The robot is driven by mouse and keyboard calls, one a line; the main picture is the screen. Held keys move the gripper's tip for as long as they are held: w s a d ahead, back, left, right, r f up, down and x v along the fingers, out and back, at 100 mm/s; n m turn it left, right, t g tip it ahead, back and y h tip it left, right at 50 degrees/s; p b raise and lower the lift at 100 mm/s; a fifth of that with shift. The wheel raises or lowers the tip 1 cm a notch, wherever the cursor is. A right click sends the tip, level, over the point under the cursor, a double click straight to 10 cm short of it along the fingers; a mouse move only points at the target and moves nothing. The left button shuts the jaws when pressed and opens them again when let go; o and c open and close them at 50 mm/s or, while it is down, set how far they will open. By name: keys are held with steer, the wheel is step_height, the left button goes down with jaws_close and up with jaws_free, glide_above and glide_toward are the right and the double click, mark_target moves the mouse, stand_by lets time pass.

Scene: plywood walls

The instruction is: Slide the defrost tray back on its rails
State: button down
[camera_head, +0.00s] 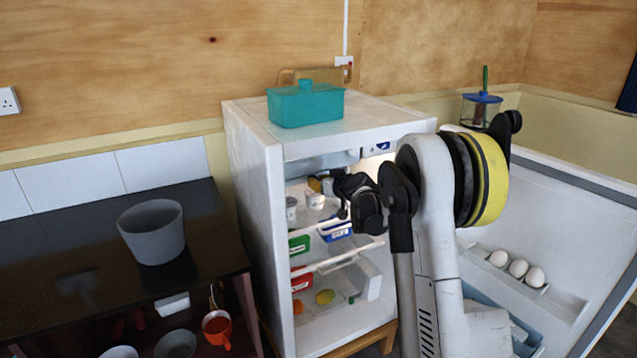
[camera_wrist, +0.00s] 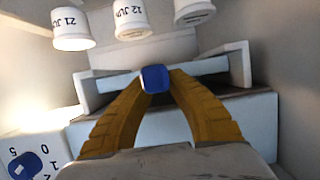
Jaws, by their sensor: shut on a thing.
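In the wrist view, which looks upside down, the pale defrost tray (camera_wrist: 241,66) lies below a light box-like compartment in the fridge. My gripper (camera_wrist: 157,79) has its two yellow fingers closed on a small blue tab at the tray's front. In the head view my dark gripper (camera_head: 347,187) reaches into the upper part of the open white fridge (camera_head: 262,190). The arm and gripper hide most of the tray there. How far the tray sits on its rails, I cannot tell.
White dated tubs (camera_wrist: 72,28) stand on the shelf near the tray. A dial panel with a blue knob (camera_wrist: 25,165) is close beside my gripper. The open fridge door (camera_head: 535,220) with eggs is at right. A teal box (camera_head: 305,104) sits on the fridge.

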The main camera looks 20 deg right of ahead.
steer(key=shift+w, duration=0.1)
steer(key=c, duration=1.3)
jaws_free()
steer(key=a+v, duration=0.1)
steer(key=v, duration=1.1)
steer(key=s+a+r+g+y, duration=0.1)
steer(key=s+a+r+g, duration=0.2)
steer(key=s+a, duration=1.1)
steer(key=s+a+f+g, duration=0.1)
steer(key=s+a+f, duration=0.1)
steer(key=s, duration=0.5)
steer(key=s+a+f+g+h, duration=0.1)
steer(key=s+a+f, duration=0.1)
steer(key=s, duration=0.6)
steer(key=s+a+f+g, duration=0.2)
steer(key=s+a, duration=0.1)
steer(key=s, duration=0.4)
steer(key=shift+s+f+m+h, duration=0.2)
steer(key=shift+f+m+h, duration=0.1)
steer(key=shift+h, duration=0.1)
